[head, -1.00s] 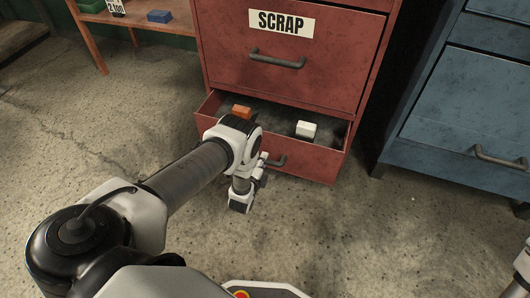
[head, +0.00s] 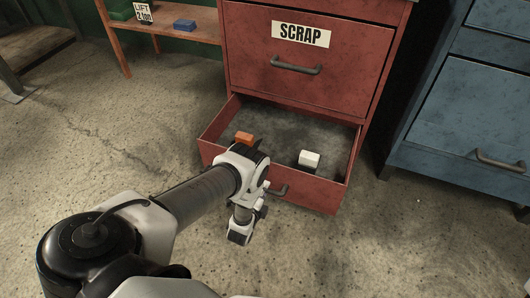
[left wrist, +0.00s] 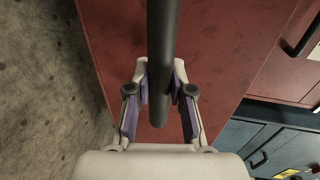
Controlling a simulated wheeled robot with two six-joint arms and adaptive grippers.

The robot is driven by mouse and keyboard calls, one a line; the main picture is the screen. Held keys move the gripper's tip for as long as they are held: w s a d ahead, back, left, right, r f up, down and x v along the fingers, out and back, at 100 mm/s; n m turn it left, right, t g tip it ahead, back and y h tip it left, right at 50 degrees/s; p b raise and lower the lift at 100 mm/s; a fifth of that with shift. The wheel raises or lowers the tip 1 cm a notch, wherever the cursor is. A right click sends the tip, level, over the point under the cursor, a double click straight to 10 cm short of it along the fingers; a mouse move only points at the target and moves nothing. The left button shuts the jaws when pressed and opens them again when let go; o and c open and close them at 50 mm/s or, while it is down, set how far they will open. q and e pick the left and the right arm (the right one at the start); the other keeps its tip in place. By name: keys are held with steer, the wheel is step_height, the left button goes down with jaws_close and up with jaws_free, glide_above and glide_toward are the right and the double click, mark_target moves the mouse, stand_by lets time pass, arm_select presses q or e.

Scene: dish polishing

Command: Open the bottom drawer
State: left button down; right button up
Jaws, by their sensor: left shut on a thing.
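The bottom drawer (head: 318,196) of the red cabinet stands well open, its inside visible from above. Its dark bar handle (head: 280,190) is on the front face. My left gripper (head: 266,189) is at this handle, in front of the drawer. In the left wrist view the handle (left wrist: 162,40) runs between the two fingers of my left gripper (left wrist: 160,88), which is shut on it. An orange block (head: 244,138) and a white block (head: 309,159) lie inside the drawer. My left wrist hides the drawer's front left part. My right gripper is not in view.
The closed drawer above carries a SCRAP label (head: 301,34) and its own handle (head: 296,66). A blue cabinet (head: 462,125) stands at right. A wooden shelf (head: 205,32) with a blue block (head: 184,25) is at back left. The concrete floor in front is clear.

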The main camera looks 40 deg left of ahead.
arm_select(q)
steer(key=c, duration=1)
jaws_free()
steer(key=v, duration=1.2)
